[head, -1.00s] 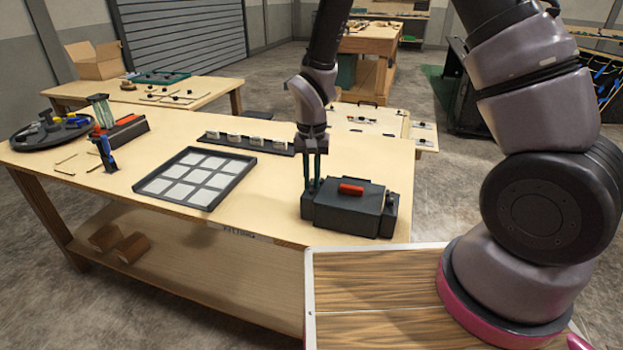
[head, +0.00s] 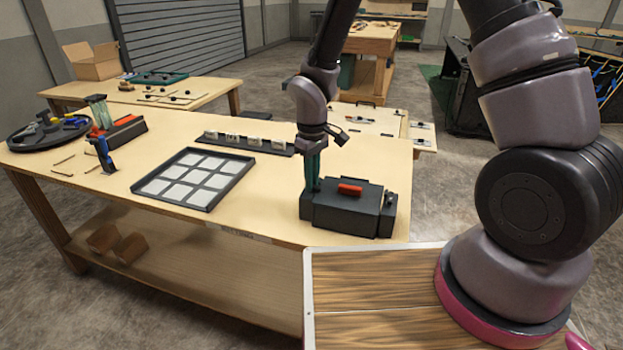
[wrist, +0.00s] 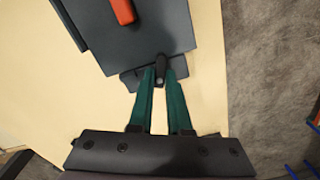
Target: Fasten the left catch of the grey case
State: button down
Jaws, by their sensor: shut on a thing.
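The grey case (head: 345,212) stands closed near the front right of the workbench, with a red handle (head: 350,190) on its lid. It also shows in the wrist view (wrist: 150,48), with its red handle at the top. My gripper (head: 312,186) reaches down at the left end of the case. In the wrist view the green fingers (wrist: 161,85) close around the small dark left catch (wrist: 161,68) at the case's end. Part of the catch is hidden between the fingertips. The right catch (head: 389,199) shows at the other end of the case.
A black tray with pale squares (head: 240,187) lies left of the case. A black rack (head: 250,143) with white blocks stands behind it. A round dark tray (head: 20,140) and a blue clamp-like item (head: 105,155) are at the far left. Bare bench lies between.

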jog(key=shift+w+d+n, duration=0.1)
jog(key=shift+w+n, duration=0.05)
jog(key=shift+n, duration=2.15)
jog(key=c, duration=0.9)
grip_release()
jog(key=shift+o, duration=0.2)
jog(key=shift+r, duration=0.1)
notch_tip(320, 180, up, 11)
jog(key=shift+f, duration=0.2)
